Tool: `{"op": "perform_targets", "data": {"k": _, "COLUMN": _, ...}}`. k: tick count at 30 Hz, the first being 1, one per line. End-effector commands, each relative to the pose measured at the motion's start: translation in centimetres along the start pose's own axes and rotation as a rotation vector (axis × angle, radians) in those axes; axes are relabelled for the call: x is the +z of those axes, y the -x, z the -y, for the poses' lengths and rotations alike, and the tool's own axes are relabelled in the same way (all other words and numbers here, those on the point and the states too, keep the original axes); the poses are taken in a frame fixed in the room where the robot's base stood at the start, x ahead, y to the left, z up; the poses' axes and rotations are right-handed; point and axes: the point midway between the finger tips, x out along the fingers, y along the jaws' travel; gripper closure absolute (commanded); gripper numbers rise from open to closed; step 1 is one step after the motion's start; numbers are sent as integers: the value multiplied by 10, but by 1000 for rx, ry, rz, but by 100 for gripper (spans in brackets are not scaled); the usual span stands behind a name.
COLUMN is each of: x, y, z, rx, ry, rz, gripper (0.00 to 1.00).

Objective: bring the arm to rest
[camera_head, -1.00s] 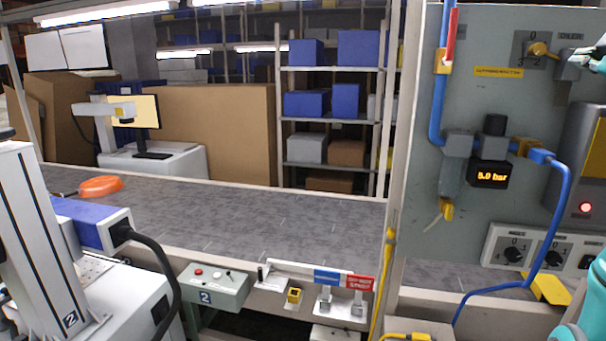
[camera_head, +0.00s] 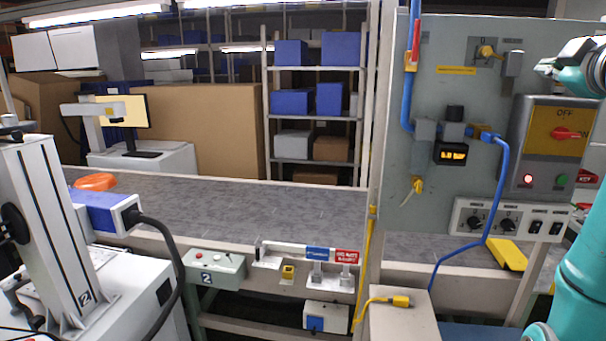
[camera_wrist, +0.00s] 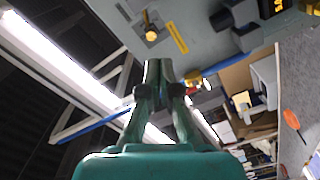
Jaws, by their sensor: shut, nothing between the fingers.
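My gripper (camera_wrist: 158,75) is shut and empty in the wrist view, with its two fingers together. The grey control panel and the ceiling lamps show beyond it. In the head view my gripper (camera_head: 545,66) is at the upper right edge, in front of the grey panel (camera_head: 430,110) and above the yellow switch box (camera_head: 555,150). My teal arm (camera_head: 583,270) runs down the right edge. The gap between the fingertips and the panel cannot be judged.
A conveyor belt (camera_head: 250,205) runs behind, with an orange pan (camera_head: 95,182) at left. A white machine (camera_head: 60,230) stands at left. A grey box (camera_head: 215,267) sits in front.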

Motion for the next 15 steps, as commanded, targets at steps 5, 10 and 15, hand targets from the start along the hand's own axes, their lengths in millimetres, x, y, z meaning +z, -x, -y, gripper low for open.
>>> {"op": "perform_targets", "data": {"k": 5, "x": 8, "y": -8, "z": 19, "rx": -5, "ry": -26, "rz": -3, "gripper": 100}}
{"op": "perform_targets", "data": {"k": 10, "x": 19, "y": -18, "z": 46, "rx": -14, "ry": -61, "rz": -5, "gripper": 100}}
{"op": "perform_targets", "data": {"k": 15, "x": 33, "y": -30, "z": 85, "rx": -27, "ry": -109, "rz": -8, "gripper": 100}}
